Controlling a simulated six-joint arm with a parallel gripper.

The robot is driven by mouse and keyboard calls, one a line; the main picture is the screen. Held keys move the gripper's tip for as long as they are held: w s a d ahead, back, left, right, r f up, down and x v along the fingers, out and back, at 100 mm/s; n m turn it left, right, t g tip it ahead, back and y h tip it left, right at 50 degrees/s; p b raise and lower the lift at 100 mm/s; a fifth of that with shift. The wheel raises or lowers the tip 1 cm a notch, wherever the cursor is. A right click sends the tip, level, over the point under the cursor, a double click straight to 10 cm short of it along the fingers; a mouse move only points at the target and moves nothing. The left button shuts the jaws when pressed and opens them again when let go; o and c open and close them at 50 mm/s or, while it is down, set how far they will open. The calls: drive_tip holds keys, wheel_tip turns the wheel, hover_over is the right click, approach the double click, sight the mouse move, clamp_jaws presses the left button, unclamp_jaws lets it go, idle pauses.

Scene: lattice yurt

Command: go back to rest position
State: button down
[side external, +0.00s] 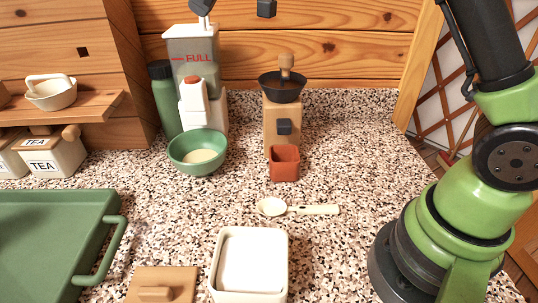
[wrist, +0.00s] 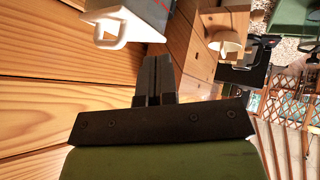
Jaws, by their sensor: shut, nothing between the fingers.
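In the wrist view my gripper (wrist: 153,72) shows its two dark fingers side by side, closed together with nothing between them. A white handle and part of a grey container (wrist: 145,12) show above the fingers; I cannot tell the gap between them. In the side view my green and black arm stands at the right and rises out of the top edge. Two small dark pieces show at the top edge there; I cannot tell whether they belong to my gripper.
On the speckled counter stand a grey container marked FULL (side external: 190,48), a green bowl (side external: 189,163), a grinder (side external: 283,128), a terracotta cup (side external: 284,164), a spoon (side external: 300,209), a white box (side external: 250,292) and a green tray (side external: 60,205).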

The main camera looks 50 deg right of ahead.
drive_tip(key=s+d+r+m+g+y, duration=0.15)
drive_tip(key=s+m, duration=0.55)
drive_tip(key=s, duration=1.7)
drive_tip(key=s+f+m, duration=0.2)
drive_tip(key=s+f, duration=0.2)
drive_tip(key=s, duration=0.5)
drive_tip(key=shift+a+m, duration=0.3)
drive_tip(key=shift+a, duration=0.1)
drive_tip(key=shift+y, duration=0.25)
